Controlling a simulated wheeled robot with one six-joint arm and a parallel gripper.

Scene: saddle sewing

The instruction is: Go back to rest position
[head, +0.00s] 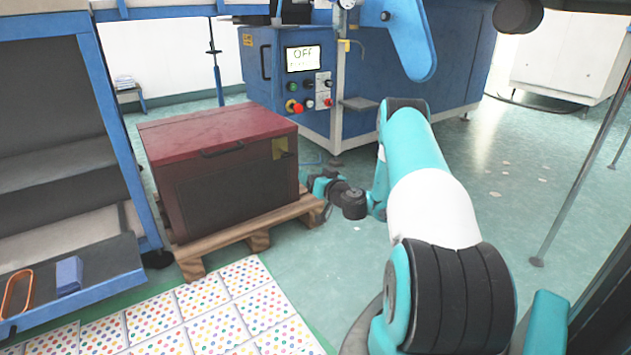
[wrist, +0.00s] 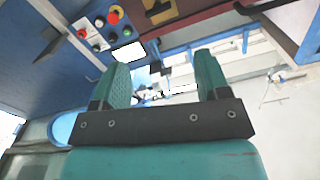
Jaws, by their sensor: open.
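My teal arm rises at the right of the head view and bends down towards the middle. My gripper (wrist: 160,82) shows in the wrist view with its two teal fingers well apart and nothing between them. In the head view my gripper (head: 308,180) is small and partly hidden by its own wrist; it is in front of the right side of a dark red chest. In the wrist view the picture is rotated, and a control panel (wrist: 95,28) with coloured buttons shows at the upper left.
The red chest (head: 215,125) sits on a wooden pallet (head: 245,235). A blue machine (head: 290,45) with a screen reading OFF stands behind. A blue shelf unit (head: 110,105) is at the left. A dotted mat (head: 200,310) lies in front. Green floor on the right is mostly clear around a thin pole (head: 580,160).

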